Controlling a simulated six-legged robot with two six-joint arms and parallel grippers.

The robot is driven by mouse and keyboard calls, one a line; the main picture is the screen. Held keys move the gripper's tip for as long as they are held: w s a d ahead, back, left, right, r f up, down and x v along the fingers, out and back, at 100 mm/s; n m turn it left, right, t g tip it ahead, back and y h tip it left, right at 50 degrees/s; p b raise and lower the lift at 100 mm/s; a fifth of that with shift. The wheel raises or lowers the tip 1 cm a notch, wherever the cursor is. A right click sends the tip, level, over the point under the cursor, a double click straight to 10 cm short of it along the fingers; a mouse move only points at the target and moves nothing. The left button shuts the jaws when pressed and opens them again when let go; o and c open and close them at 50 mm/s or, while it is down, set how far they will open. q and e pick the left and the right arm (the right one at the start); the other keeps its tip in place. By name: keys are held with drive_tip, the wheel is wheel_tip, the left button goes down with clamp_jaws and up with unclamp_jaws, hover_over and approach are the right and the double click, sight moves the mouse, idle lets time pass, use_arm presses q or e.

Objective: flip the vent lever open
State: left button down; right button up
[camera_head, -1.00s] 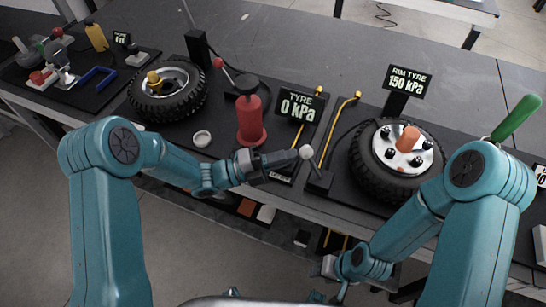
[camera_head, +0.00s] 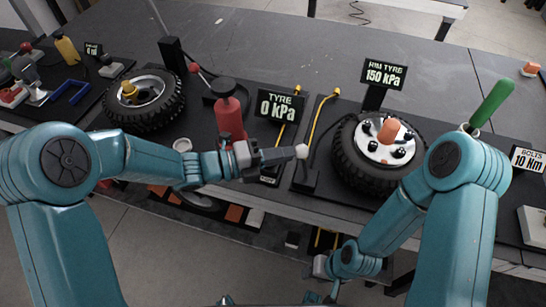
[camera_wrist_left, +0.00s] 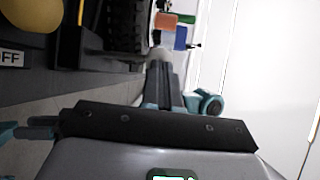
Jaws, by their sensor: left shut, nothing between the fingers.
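A red bottle-shaped body (camera_head: 230,120) stands behind my left forearm. Yellow hoses (camera_head: 318,118) run near the lever. Another tyre (camera_head: 175,105) lies left and a green handle (camera_head: 491,102) rises right. The left wrist view shows an OFF label (camera_wrist_left: 11,57).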

use_arm(q)
drive_tip(key=s+d+r+m+y, duration=0.1)
drive_tip(key=s+d+m+y, duration=0.1)
drive_tip(key=d+y, duration=0.3)
drive_tip(key=shift+d+r+m+p, duration=0.3)
drive_tip(key=shift+d, duration=0.1)
drive_tip(key=shift+w, duration=0.1)
drive_tip(key=shift+r+p, duration=0.75)
drive_tip(key=shift+r, duration=0.1)
